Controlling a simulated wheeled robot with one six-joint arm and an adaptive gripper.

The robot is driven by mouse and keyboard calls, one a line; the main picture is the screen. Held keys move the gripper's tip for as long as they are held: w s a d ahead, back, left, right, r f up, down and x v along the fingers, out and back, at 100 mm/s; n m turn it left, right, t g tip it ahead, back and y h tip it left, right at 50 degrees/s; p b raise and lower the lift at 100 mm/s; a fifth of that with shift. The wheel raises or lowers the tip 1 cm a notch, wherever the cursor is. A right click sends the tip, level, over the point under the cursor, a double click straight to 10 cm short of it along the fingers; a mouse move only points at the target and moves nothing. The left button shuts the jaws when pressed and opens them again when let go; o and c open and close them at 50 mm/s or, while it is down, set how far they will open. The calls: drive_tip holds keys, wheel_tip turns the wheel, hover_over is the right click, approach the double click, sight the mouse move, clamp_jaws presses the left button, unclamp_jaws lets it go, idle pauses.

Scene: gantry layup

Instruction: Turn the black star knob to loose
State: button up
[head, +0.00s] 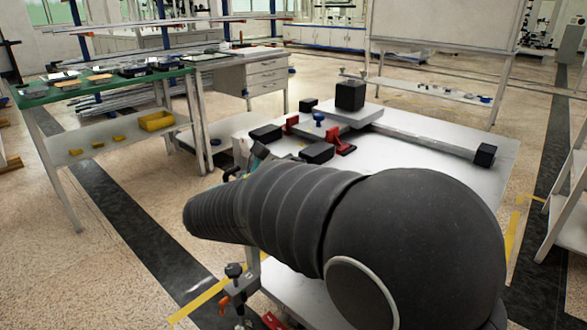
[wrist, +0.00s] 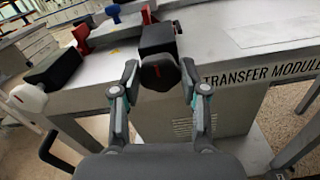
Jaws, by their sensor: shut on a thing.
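The black star knob (wrist: 161,78) sits on the front of a black block (wrist: 157,40) at the near edge of the white table, in the middle of the wrist view. It has a small red mark on its face. My gripper (wrist: 157,84) has one finger on each side of the knob and is shut on it. In the head view my arm hides the knob.
A second black block (wrist: 57,68) with a white knob (wrist: 27,98) is at the left. Red brackets (wrist: 82,36) and a blue knob (head: 319,119) stand behind. A lettered panel (wrist: 262,72) is right of the knob.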

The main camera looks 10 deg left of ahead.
drive_tip(key=o, duration=1.1)
drive_tip(key=shift+d+f, duration=0.1)
drive_tip(key=shift+o, duration=0.2)
drive_tip(key=v, duration=1.2)
